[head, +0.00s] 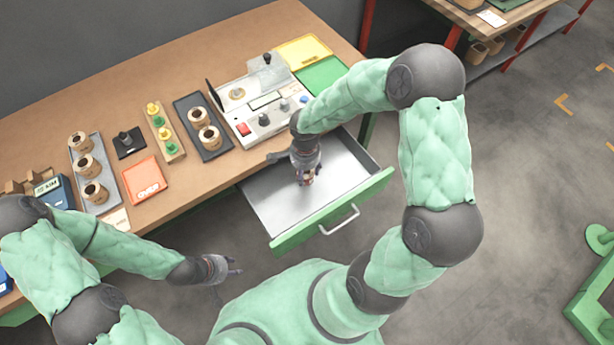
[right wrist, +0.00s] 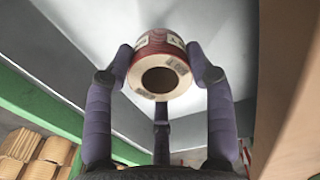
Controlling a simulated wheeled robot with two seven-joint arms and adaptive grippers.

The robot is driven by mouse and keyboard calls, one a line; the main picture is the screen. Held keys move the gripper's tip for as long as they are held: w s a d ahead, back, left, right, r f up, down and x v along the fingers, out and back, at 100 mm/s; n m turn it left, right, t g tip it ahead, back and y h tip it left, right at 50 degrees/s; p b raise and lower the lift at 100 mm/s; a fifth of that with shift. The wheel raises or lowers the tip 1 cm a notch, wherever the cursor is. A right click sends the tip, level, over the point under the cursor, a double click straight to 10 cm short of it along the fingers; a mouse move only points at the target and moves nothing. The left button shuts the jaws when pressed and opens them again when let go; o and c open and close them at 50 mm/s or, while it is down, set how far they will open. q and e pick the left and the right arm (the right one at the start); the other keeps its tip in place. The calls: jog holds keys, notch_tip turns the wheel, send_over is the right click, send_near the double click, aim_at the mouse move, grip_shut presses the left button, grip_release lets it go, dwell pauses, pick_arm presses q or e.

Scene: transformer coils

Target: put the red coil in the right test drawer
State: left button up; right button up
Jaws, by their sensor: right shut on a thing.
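The right test drawer (head: 275,208) is pulled out, with a grey tray and a green front. My right gripper (head: 307,178) points down inside its outline and is shut on the red coil. In the right wrist view the red coil (right wrist: 160,42) has a red winding, pale labels and a tan end with a dark hole, and the fingers of the gripper (right wrist: 162,75) press around it. I cannot tell whether the coil touches the drawer floor. My left gripper (head: 232,272) is empty, its fingers apart, in front of the bench.
On the bench stand a test panel (head: 265,105), a dark tray with tan coils (head: 203,126), a grey tray with several coils (head: 85,165), an orange box (head: 144,180) and a wooden stand (head: 164,132). The drawer shows no other thing inside.

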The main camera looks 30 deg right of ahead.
jog(key=shift+w+d+f, duration=0.15)
jog(key=shift+d+f, duration=0.15)
jog(key=shift+f, duration=0.1)
notch_tip(320, 180, down, 4)
jog(key=shift+w+d+r+b, duration=0.15)
jog(key=shift+r+b, duration=0.1)
jog(key=shift+b, duration=0.85)
jog(key=shift+r, duration=0.1)
jog(key=o, duration=1.3)
